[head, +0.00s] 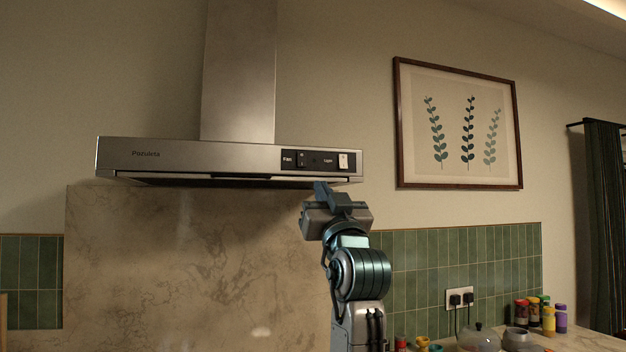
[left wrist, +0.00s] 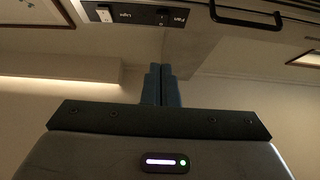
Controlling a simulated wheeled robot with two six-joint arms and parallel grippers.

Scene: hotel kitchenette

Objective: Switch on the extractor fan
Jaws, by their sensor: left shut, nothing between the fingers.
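The steel extractor hood (head: 200,157) hangs on the wall in the head view, with a black control panel at its front right. The panel has a dark rocker labelled Fan (head: 301,160) and a pale rocker labelled Light (head: 343,161). My left gripper (head: 322,188) is shut and empty, pointing up just below the panel's lower edge. In the left wrist view, my shut fingers (left wrist: 160,84) point towards the fan rocker (left wrist: 163,19), which appears upside down beside the light rocker (left wrist: 104,14). A gap seems to separate the fingertips from the hood. My right gripper is out of view.
A framed leaf picture (head: 459,124) hangs to the right of the hood. The wall space around my gripper looks clear.

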